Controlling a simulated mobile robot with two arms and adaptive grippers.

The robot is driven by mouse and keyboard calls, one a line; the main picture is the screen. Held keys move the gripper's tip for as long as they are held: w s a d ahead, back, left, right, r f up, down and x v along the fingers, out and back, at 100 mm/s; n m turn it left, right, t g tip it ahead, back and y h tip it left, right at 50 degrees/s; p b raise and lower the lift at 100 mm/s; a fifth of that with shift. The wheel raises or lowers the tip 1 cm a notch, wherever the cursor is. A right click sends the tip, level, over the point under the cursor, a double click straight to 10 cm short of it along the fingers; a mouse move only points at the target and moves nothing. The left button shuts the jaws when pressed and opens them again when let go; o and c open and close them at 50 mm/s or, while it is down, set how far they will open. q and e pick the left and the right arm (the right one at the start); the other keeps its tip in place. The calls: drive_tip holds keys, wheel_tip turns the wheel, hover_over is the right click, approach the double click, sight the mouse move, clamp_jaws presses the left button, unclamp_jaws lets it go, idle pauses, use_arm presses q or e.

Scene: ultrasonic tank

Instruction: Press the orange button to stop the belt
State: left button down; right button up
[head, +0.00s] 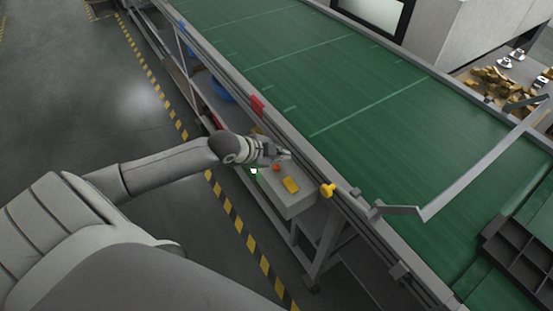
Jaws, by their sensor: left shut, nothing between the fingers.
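The small round orange button (277,168) shows on top of a grey control box (292,204) fixed at the near side of the belt. A yellow-orange rectangular part (291,185) sits beside it on the same box. My left gripper (284,155) is shut and empty, with its fingertips just above the orange button in the picture. I cannot tell whether they touch it. The green belt (330,75) runs behind the box. My right gripper is not in view.
A yellow knob (327,190) and a red part (257,105) sit on the belt's side rail. A bent metal guide bar (450,190) crosses the belt at right. A dark divided tray (520,255) is at lower right. Yellow-black floor tape (240,233) runs along the frame.

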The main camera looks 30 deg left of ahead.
sight(279, 169)
use_arm(q)
drive_tip(key=shift+f, duration=0.95)
idle(0.6)
drive_tip(key=shift+f, duration=0.4)
drive_tip(key=shift+f+b, duration=0.45)
idle(0.6)
idle(0.3)
drive_tip(key=shift+r+p, duration=0.85)
drive_tip(key=shift+p, duration=0.15)
